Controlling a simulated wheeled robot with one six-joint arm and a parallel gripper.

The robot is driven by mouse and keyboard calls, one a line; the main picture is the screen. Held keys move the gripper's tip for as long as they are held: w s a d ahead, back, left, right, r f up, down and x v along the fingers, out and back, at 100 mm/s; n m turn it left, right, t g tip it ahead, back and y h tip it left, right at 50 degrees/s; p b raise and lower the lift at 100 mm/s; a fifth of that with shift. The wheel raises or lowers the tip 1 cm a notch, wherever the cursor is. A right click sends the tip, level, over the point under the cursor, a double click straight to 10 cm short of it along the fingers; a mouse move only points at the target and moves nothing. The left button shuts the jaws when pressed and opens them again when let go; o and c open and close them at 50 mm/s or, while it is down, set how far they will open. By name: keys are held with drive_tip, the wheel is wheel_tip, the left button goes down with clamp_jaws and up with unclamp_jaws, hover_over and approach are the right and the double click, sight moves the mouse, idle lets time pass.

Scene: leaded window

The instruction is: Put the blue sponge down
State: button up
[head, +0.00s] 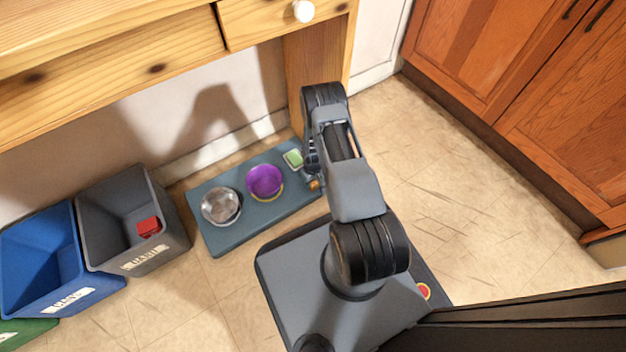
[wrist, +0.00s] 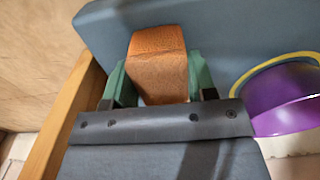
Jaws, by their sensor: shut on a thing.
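My gripper (head: 312,182) is low over the right end of a blue-grey mat (head: 230,238). In the wrist view, its two green fingers (wrist: 157,78) are shut on an orange-brown block (wrist: 157,62) with a grainy, sponge-like surface. The block also shows as a small orange patch in the head view (head: 314,185). The mat (wrist: 220,22) lies beneath the block; I cannot tell if they touch. I see no blue sponge in either view.
On the mat are a purple bowl (head: 265,180), a metallic bowl (head: 220,205) and a small green thing (head: 293,159). The purple bowl is right of my gripper in the wrist view (wrist: 282,105). A wooden leg (wrist: 72,115) stands left there. Grey (head: 160,255) and blue (head: 40,290) bins stand left.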

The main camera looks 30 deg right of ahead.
drive_tip(key=shift+f, duration=0.15)
drive_tip(key=o, duration=0.9)
wheel_tip(320, 180, up, 12)
drive_tip(key=p, duration=0.5)
